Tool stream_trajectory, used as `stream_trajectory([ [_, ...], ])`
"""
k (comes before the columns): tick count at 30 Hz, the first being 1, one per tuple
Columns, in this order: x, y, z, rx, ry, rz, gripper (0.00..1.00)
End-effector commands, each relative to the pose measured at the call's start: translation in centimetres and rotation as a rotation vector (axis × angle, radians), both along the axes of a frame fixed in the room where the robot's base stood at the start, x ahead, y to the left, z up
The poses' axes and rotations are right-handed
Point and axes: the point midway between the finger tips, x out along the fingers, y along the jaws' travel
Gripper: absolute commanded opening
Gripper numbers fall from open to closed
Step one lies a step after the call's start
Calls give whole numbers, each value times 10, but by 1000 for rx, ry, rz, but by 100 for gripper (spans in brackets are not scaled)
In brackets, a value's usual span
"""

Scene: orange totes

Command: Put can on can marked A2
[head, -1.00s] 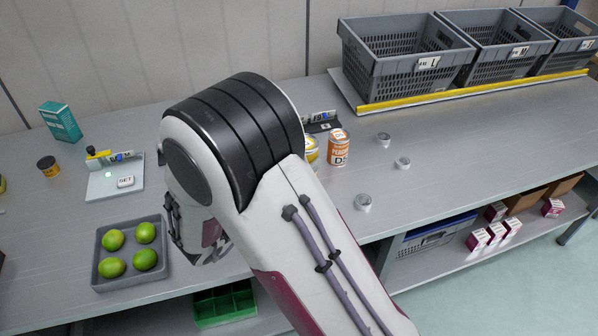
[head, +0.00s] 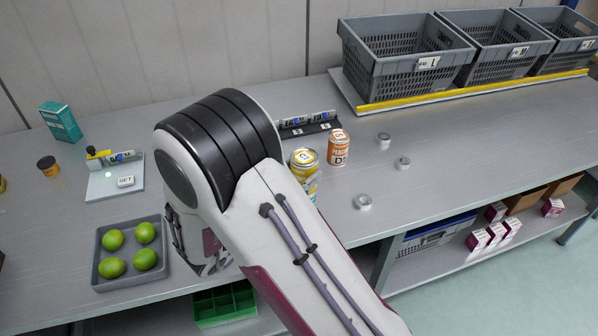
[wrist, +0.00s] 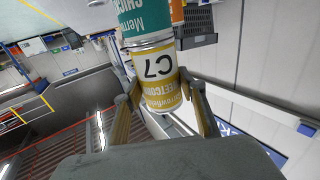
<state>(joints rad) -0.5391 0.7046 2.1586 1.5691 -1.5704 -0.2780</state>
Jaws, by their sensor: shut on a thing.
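A yellow sweetcorn can marked C7 (wrist: 157,75) is between the two fingers of my gripper (wrist: 163,105) in the wrist view, which is upside down. The gripper is shut on it. A teal can (wrist: 143,18) is end to end with it, on its lower side; whether they touch I cannot tell for certain. In the head view the yellow can (head: 304,160) stands upright, with teal just below it, partly behind my arm. My gripper is hidden there. No A2 mark is readable; the teal can's mark is out of sight.
An orange can (head: 339,148) stands close on the right. A dark rack with labels (head: 308,124) is behind. Several small silver tins (head: 362,202) lie farther right. A tray of green fruit (head: 103,255) is at left. Grey crates (head: 400,65) stand at the back right.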

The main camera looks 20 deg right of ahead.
Motion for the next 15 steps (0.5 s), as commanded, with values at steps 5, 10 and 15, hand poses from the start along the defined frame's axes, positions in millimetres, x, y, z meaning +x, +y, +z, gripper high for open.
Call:
stream_trajectory([
  [5,0,0,-1,0,0,0,57],
  [10,0,0,-1,0,0,0,57],
  [15,0,0,-1,0,0,0,57],
])
